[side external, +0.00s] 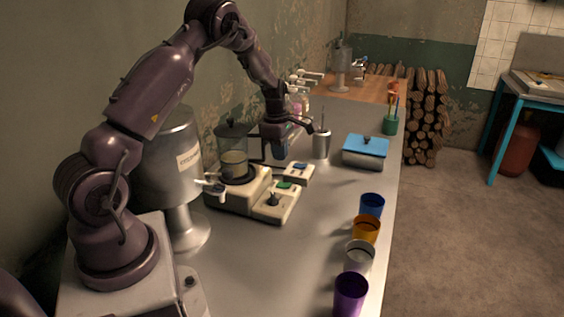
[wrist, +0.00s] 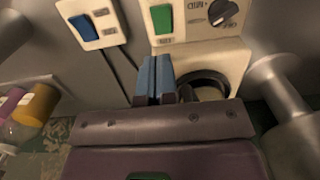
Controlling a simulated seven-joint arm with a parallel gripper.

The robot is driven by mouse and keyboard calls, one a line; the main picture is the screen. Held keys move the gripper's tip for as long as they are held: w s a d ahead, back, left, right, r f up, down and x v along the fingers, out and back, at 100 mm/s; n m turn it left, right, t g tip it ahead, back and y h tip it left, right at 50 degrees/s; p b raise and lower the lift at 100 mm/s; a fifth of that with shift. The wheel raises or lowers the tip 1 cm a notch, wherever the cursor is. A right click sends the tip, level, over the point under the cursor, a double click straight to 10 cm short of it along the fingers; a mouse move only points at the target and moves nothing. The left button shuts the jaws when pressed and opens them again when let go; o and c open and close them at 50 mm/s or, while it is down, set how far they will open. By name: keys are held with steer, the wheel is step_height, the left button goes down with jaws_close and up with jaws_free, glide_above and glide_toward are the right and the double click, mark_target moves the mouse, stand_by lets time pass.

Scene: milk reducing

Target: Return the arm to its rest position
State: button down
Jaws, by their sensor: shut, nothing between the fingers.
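My gripper (side external: 278,157) points down over the grey counter, behind the hot plate appliance and left of the metal cup in the side external view. In the wrist view its two blue-grey fingertips (wrist: 155,76) are together with nothing between them. My arm arches up from its base at the left and comes down to the gripper, apart from the counter's loose items as far as I can see.
A cream hot plate appliance (side external: 227,199) with a glass beaker (side external: 233,165) stands below my arm. A metal cup (side external: 321,143) and blue-lidded box (side external: 366,146) stand to the right. Several coloured cups, including a purple one (side external: 350,293), line the counter's right edge.

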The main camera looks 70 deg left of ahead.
steer(key=shift+a+r, duration=0.1)
steer(key=s+d+r+m+t, duration=0.2)
steer(key=s+d+r+m, duration=0.1)
steer(key=d+r+m, duration=1.05)
steer(key=s+d+r+m+t, duration=0.1)
steer(key=s+d+r+m, duration=0.3)
steer(key=s+d+m, duration=0.2)
steer(key=s+d+r+m+t, duration=0.1)
steer(key=s+d+r+m, duration=0.4)
steer(key=s, duration=0.5)
steer(key=d+m, duration=0.2)
steer(key=shift+s+d+r+m+t+y, duration=0.2)
steer(key=shift+s+d+m+t+y, duration=0.05)
steer(key=shift+m+t+y, duration=0.15)
